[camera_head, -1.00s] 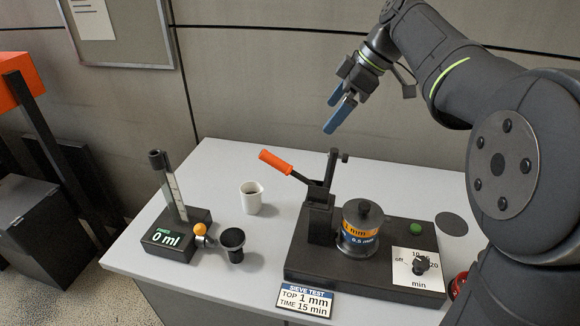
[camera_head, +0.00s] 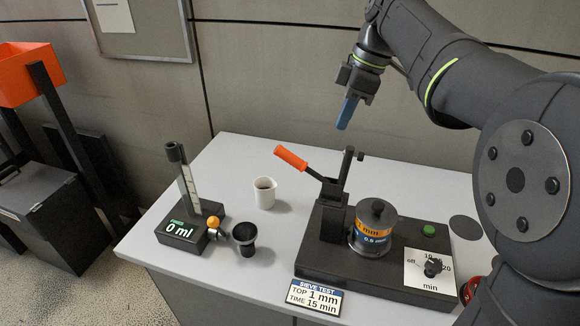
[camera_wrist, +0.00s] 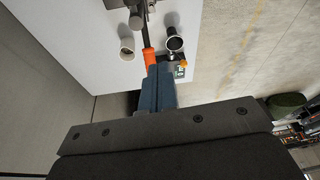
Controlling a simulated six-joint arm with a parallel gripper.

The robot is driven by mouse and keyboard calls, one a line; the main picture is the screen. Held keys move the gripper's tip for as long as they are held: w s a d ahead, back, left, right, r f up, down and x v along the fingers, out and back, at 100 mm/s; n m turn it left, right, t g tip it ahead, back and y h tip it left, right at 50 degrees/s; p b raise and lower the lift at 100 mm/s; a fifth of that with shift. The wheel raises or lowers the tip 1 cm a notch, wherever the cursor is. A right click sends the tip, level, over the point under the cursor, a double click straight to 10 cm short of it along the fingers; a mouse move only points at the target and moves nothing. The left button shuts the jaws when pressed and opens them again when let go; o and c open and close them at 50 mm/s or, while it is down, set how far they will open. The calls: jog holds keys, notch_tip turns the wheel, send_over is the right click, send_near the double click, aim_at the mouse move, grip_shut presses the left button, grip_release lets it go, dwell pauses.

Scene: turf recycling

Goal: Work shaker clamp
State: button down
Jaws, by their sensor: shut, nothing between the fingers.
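The shaker (camera_head: 320,262) is a dark base on the grey table. Its clamp (camera_head: 333,205) is a black post with a lever ending in an orange handle (camera_head: 291,158), which slants up to the left. A sieve stack (camera_head: 373,228) with 1 mm and 0.5 mm labels stands beside the post. My gripper (camera_head: 345,118) is shut and empty, in the air above and behind the clamp. In the wrist view the closed blue fingers (camera_wrist: 157,88) point towards the orange handle (camera_wrist: 149,57); whether they touch cannot be told there, but the head view shows them apart.
A green button (camera_head: 429,230) and a timer knob (camera_head: 432,268) sit on the base's right. A sign (camera_head: 314,297) reads top 1 mm, time 15 min. A white cup (camera_head: 264,193), a black cup (camera_head: 244,236) and a 0 ml measuring stand (camera_head: 186,232) are left. A red object (camera_head: 471,289) stands at right.

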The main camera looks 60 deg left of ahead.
jog(key=s+d+n+t+h, duration=0.1)
jog(key=s+d+t+h, duration=0.15)
jog(key=s+t, duration=0.2)
jog(key=n+t+y, duration=0.1)
jog(key=t, duration=1.4)
send_near(303, 165)
jog(key=w+d+r, duration=0.4)
jog(key=s+a+f+n+y, duration=0.2)
jog(key=s+f+n+y, duration=0.55)
jog(key=f+y, duration=0.5)
jog(key=w+a+r, duration=0.4)
jog(key=w+r, duration=0.1)
jog(key=w, duration=0.3)
jog(key=shift+a+r+m+g, duration=0.3)
jog(key=shift+a+m+g, duration=0.05)
jog(key=shift+a+g, duration=0.1)
jog(key=shift+w, duration=0.15)
